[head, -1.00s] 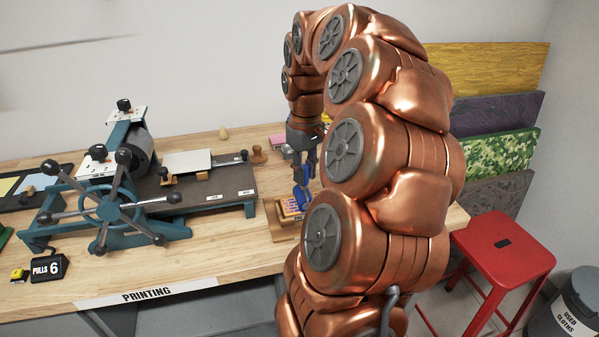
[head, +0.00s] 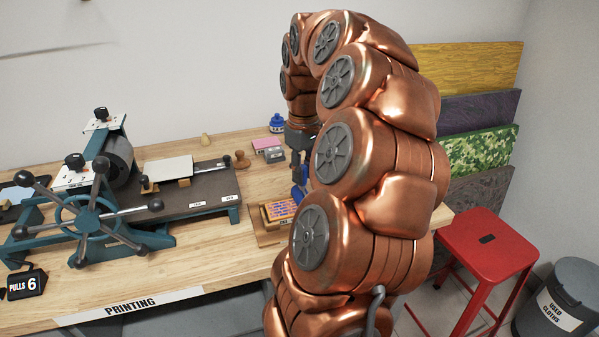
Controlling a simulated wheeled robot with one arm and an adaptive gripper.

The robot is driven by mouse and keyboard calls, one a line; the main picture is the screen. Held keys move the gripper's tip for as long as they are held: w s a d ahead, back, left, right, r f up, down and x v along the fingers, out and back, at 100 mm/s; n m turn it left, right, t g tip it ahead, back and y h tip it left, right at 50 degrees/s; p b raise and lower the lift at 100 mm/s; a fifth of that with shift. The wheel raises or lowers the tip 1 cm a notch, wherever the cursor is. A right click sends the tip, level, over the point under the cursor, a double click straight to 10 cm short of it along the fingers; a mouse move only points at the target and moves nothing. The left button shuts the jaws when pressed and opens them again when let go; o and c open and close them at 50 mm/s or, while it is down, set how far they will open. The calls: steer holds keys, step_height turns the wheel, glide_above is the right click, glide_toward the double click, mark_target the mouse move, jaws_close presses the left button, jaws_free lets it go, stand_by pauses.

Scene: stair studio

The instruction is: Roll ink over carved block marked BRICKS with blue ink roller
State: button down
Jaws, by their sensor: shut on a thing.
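The carved block (head: 280,211) lies on a wooden board (head: 268,238) on the bench, left of my arm. My gripper (head: 300,176) is shut on the blue ink roller (head: 299,191) at the block's right end. My arm hides part of the roller and the right side of the block. I cannot tell whether the roller touches the block.
A teal printing press (head: 100,210) with a spoked wheel fills the bench's left. A blue ink bottle (head: 277,124), a pink-topped item (head: 267,146) and a wooden stamp (head: 242,160) stand behind the block. A red stool (head: 488,245) and a bin (head: 560,300) stand right.

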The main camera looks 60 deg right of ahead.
steer(key=w+a+b, duration=0.1)
steer(key=w+a, duration=0.4)
steer(key=a, duration=0.2)
steer(key=shift+w+a, duration=0.15)
steer(key=shift+w, duration=0.15)
stand_by(1.4)
step_height(320, 180, up, 7)
steer(key=p, duration=0.2)
stand_by(1.0)
